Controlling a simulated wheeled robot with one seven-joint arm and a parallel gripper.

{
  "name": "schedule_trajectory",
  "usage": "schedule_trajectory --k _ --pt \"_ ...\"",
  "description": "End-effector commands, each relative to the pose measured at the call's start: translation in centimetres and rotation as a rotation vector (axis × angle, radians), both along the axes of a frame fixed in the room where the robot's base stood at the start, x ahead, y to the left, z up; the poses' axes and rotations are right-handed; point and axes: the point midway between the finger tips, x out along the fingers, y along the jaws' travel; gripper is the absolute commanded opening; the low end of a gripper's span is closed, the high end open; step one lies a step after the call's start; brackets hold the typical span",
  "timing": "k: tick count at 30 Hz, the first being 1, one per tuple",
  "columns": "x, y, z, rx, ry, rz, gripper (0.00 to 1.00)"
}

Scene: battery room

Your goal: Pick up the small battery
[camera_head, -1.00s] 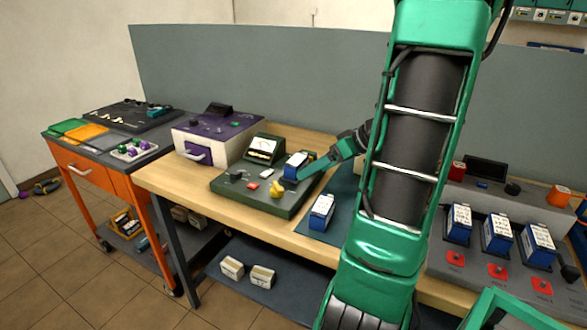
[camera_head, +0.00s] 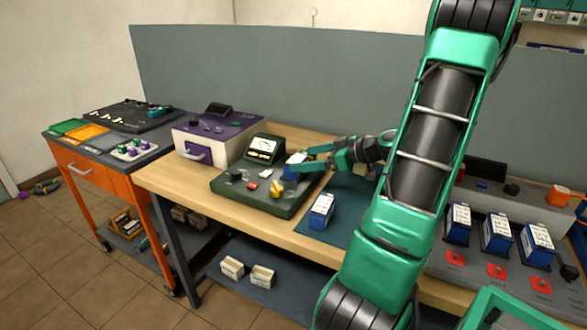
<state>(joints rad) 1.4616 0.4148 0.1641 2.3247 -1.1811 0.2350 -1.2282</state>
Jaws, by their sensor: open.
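A small blue battery with a pale top (camera_head: 291,172) sits at the right end of the green tester (camera_head: 228,188), partly covered by my fingers. My green gripper (camera_head: 308,161) reaches in from the right, with its fingers apart at this battery. I cannot tell whether they touch it. Another blue-and-white battery (camera_head: 321,211) stands upright on the dark mat (camera_head: 344,228), in front of and below my gripper.
The tester bears a meter, a yellow knob and buttons. A purple-and-white box (camera_head: 215,140) stands behind it. Several larger blue batteries (camera_head: 498,230) stand in the grey rack at right. An orange cart (camera_head: 85,180) is at left. A grey partition (camera_head: 270,70) closes the back.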

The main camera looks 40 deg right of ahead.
Motion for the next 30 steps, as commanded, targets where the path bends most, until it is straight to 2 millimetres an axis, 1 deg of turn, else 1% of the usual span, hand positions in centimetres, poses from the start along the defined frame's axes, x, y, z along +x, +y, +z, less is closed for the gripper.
schedule_trajectory --k 6,10,14,20,23,24,26,27,28,30 --pt "2.1 0.6 -1.9 0.004 -0.001 0.002 0.85" --pt "3.5 1.0 -2.5 0.002 0.0 0.002 0.85" --pt "4.0 1.2 -2.7 0.002 -0.001 0.001 0.85" --pt "4.1 1.2 -2.7 0.001 -0.001 0.0 0.85" --pt "4.0 1.2 -2.7 0.001 -0.001 0.0 0.64" --pt "4.0 1.2 -2.7 0.001 -0.001 0.0 0.54" --pt "4.0 1.2 -2.7 0.001 -0.001 0.0 0.4" --pt "4.1 1.2 -2.7 0.001 -0.003 0.0 0.3" --pt "4.1 1.2 -2.6 0.001 -0.003 0.0 0.28" --pt "4.1 1.2 -2.7 0.001 -0.003 0.0 0.28"
